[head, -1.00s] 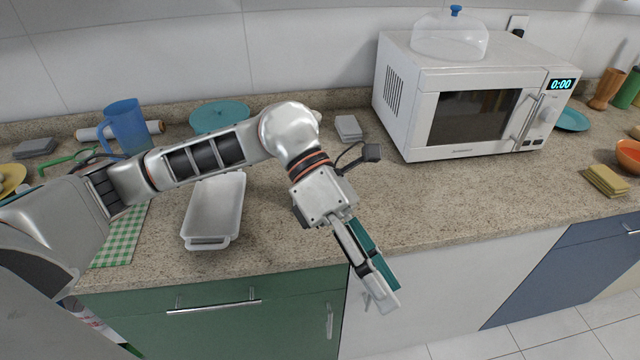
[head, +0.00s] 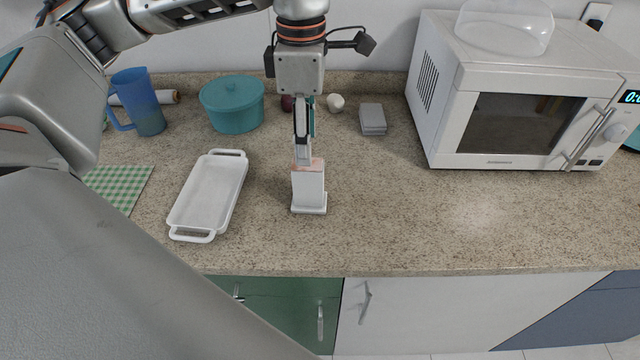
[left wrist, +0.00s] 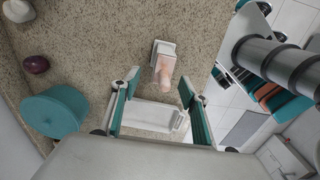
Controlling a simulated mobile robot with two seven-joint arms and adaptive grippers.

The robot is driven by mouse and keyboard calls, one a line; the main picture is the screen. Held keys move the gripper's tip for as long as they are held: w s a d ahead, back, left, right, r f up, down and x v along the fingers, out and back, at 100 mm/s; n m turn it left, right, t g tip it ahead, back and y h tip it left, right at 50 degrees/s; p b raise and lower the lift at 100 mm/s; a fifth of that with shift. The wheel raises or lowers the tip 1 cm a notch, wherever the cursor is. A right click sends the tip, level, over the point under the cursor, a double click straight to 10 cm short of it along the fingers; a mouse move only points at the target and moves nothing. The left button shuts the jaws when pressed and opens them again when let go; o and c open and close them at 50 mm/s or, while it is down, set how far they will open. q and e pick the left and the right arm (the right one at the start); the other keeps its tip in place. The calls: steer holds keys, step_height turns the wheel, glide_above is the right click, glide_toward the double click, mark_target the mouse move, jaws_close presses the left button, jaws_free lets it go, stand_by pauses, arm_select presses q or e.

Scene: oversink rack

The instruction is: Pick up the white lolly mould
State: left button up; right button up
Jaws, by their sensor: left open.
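The white lolly mould (head: 309,190) stands upright on the counter, a narrow white block on a wider foot with a pinkish top. It also shows in the left wrist view (left wrist: 164,58), its pinkish end towards the camera. My left gripper (head: 304,155) points down directly above the mould in the head view, its tips close to the mould's top. In the left wrist view the fingers (left wrist: 158,84) are spread apart with the mould's pinkish end just beyond the gap. Whether a finger touches it I cannot tell. My right gripper is not seen.
A white handled tray (head: 208,193) lies left of the mould. Behind stand a teal lidded pot (head: 232,105), a blue jug (head: 138,100), a small white object (head: 335,103) and a grey block (head: 373,118). A microwave (head: 520,115) stands right. The counter front right of the mould is clear.

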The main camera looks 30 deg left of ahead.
mark_target(308, 171)
arm_select(q)
steer(key=f, duration=0.7)
steer(key=shift+s+d+f, duration=0.25)
steer(key=shift+f, duration=0.1)
jaws_close()
